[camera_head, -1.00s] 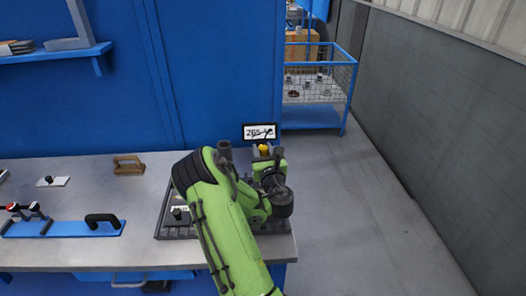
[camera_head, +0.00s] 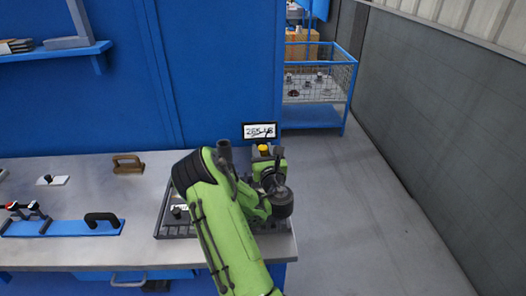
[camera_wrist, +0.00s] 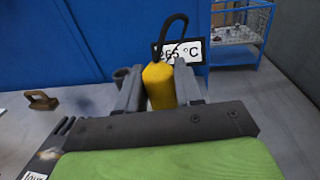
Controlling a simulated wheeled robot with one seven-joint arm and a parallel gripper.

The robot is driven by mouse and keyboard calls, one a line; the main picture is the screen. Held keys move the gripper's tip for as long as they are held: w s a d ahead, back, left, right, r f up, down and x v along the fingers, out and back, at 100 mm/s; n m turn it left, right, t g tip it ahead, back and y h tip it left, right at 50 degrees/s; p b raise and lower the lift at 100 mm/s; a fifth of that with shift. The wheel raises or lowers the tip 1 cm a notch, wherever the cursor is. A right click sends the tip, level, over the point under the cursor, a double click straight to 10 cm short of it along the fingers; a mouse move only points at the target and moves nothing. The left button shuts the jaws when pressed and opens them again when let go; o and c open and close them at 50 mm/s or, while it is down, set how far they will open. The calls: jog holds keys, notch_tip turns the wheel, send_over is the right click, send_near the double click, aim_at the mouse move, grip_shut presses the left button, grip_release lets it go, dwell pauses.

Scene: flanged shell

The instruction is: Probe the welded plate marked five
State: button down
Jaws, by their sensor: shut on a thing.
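My gripper (camera_wrist: 160,92) is shut on a yellow probe (camera_wrist: 158,84), which stands up between its two grey fingers. A black cable loops from the probe's top. In the head view my green arm reaches over the right end of the bench, and the yellow probe (camera_head: 264,150) shows just beyond the wrist. A white readout (camera_wrist: 181,51) behind it shows about 265 °C, partly crossed by the cable. A dark slatted rack (camera_head: 168,231) lies under my arm. I cannot make out a plate marked five; the probe's lower end is hidden.
A wooden handle (camera_head: 128,165) and a blue fixture with a black handle (camera_head: 70,229) lie left on the grey bench (camera_head: 120,256). A dark upright tube (camera_wrist: 121,76) stands left of the fingers. A blue mesh cart (camera_head: 318,115) stands behind. The floor to the right is clear.

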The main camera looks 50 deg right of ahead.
jog(key=shift+r, duration=0.1)
notch_tip(320, 180, up, 7)
jog(key=p, duration=0.7)
dwell(0.6)
